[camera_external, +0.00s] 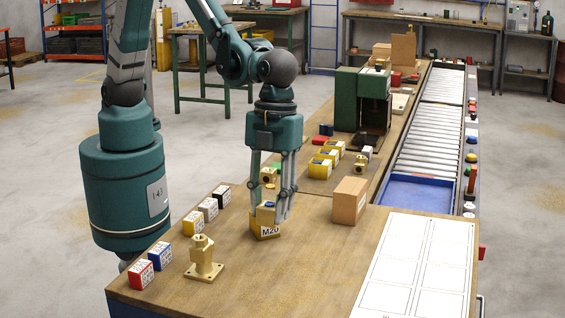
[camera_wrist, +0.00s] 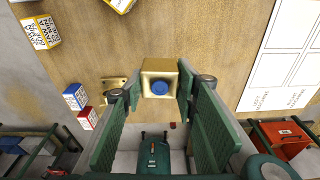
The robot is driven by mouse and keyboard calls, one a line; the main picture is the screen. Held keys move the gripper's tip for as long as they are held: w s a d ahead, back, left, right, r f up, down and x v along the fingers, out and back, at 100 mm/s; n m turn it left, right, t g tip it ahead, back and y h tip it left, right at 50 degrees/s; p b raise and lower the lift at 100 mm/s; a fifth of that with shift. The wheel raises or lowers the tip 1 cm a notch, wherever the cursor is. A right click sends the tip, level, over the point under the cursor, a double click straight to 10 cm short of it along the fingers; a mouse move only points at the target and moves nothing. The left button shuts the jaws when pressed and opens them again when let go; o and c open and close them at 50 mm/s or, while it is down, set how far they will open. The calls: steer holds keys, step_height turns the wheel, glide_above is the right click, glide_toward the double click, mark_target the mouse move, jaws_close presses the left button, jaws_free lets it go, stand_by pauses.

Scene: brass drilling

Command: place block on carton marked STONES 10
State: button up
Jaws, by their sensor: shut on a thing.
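My gripper (camera_external: 269,212) is shut on a brass-coloured block marked M20 (camera_external: 266,232), with a blue round top between the fingers. The wrist view shows the block (camera_wrist: 160,66) between the fingertips, its blue disc facing the camera. The block is at or just above the wooden bench top; I cannot tell whether it touches. A plain brown carton (camera_external: 348,201) stands to the right of the gripper; its side label is not readable. I cannot read STONES 10 on any box.
Small labelled boxes stand left of the block: black (camera_external: 222,194), white (camera_external: 208,209), yellow (camera_external: 193,222), blue (camera_external: 160,256), red (camera_external: 141,274). A brass fitting (camera_external: 204,262) stands in front of them. A white printed sheet (camera_external: 420,262) lies right. Yellow boxes (camera_external: 322,165) stand behind.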

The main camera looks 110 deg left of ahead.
steer(key=w+a+r+p, duration=0.2)
steer(key=w+a+r, duration=0.1)
steer(key=a, duration=0.6)
steer(key=w+a+r+p, duration=0.2)
steer(key=w+a, duration=0.3)
steer(key=a, duration=0.4)
steer(key=w+a+r+p, duration=0.1)
steer(key=w+a+r, duration=0.3)
steer(key=a, duration=0.6)
steer(key=shift+r+n+p, duration=0.15)
steer(key=shift+n+p, duration=0.25)
glide_above(350, 186)
steer(key=shift+w+a+f, duration=0.1)
steer(key=shift+a+f, duration=0.05)
steer(key=shift+f, duration=1.3)
steer(key=shift+a+f, duration=0.15)
steer(key=shift+f, duration=1.3)
steer(key=shift+f, duration=0.15)
steer(key=shift+f, duration=1.95)
steer(key=shift+f, duration=0.2)
